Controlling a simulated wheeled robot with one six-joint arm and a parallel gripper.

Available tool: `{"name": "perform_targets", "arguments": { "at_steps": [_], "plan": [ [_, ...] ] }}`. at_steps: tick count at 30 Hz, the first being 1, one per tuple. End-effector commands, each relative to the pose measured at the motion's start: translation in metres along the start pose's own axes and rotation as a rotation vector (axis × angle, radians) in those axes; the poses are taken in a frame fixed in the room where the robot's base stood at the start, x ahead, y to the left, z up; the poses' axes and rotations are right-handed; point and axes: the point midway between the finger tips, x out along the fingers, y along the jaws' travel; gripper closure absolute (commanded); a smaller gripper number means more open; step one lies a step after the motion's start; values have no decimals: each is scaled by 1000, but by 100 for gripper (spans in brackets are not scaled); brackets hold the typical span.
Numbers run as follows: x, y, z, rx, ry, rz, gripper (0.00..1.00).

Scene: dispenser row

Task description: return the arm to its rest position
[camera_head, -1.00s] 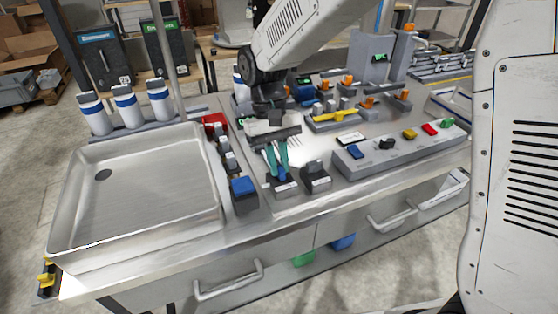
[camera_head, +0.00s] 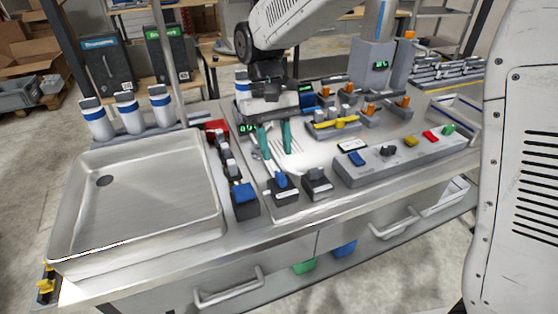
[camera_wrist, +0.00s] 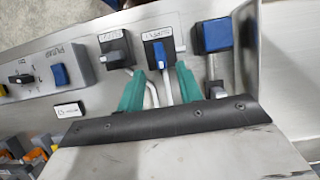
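My gripper (camera_head: 275,142) has two green fingers that stand apart with nothing between them. It hangs over the steel counter, behind and above a black dispenser box with a blue lever (camera_head: 281,181). In the wrist view my gripper (camera_wrist: 160,90) shows its fingers spread, with the blue lever (camera_wrist: 160,53) beyond the tips and clear of them. My arm reaches down from the top of the head view.
A steel sink (camera_head: 135,190) fills the counter's left. A blue-topped box (camera_head: 243,191) and a grey-lever box (camera_head: 317,181) flank the blue lever. A button panel (camera_head: 400,155) lies to the right. White bottles (camera_head: 127,112) stand behind the sink.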

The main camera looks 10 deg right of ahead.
Motion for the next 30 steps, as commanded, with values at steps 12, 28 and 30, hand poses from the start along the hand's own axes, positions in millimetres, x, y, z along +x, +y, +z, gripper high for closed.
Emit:
{"name": "perform_targets", "arguments": {
  "at_steps": [12, 28, 30],
  "plan": [
    [-23, 0, 0, 0, 0, 0, 65],
    [2, 51, 86, -9, 80, -7, 65],
    [3, 66, 111, 9, 118, -14, 65]
  ]
}}
